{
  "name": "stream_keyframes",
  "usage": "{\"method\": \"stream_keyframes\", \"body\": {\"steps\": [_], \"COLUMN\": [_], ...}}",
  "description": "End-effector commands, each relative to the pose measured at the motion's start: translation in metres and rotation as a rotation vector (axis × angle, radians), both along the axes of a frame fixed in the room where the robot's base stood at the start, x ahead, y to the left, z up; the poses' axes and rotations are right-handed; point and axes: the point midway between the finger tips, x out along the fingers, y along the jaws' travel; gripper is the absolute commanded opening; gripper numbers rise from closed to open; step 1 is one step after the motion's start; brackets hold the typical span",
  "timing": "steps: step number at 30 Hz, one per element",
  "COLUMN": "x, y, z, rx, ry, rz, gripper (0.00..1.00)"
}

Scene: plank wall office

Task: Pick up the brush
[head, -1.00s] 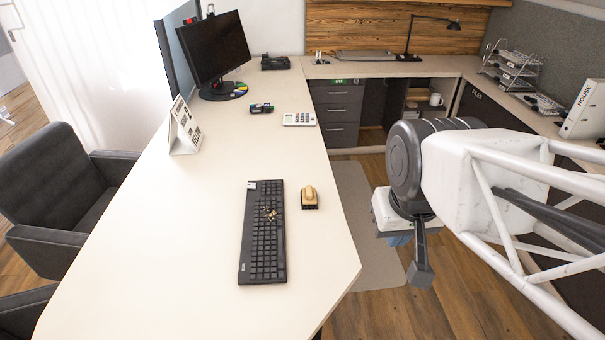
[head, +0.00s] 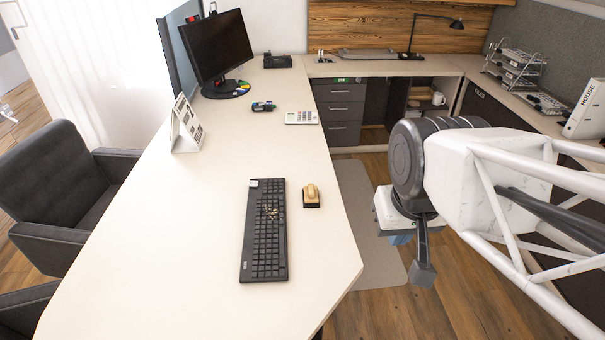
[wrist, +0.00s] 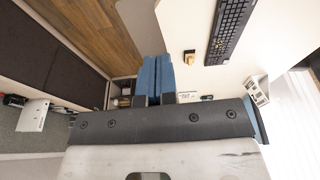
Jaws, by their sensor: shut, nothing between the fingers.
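The brush (head: 311,195), a small tan wooden piece with a dark base, lies on the pale desk (head: 180,260) just right of the black keyboard (head: 264,235). In the wrist view the brush (wrist: 190,57) shows small, to the right of the fingertips. My gripper (wrist: 155,64) has blue fingers shut together with nothing between them. In the head view my gripper (head: 400,239) is partly hidden under my arm, off the desk's right edge and apart from the brush.
Small crumb-like bits lie on the keyboard. A calculator (head: 301,118), a small dark object (head: 262,106), a desk calendar (head: 186,126) and a monitor (head: 219,45) stand farther back. The desk around the brush is clear.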

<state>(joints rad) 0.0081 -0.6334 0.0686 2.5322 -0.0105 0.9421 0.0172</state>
Motion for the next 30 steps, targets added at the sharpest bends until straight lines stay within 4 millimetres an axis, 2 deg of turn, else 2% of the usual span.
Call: {"method": "stream_keyframes", "body": {"steps": [11, 30], "x": [0.0, 0.0], "y": [0.0, 0.0], "z": [0.0, 0.0], "rx": [0.0, 0.0], "ry": [0.0, 0.0], "rz": [0.0, 0.0], "gripper": [0.0, 0.98]}}
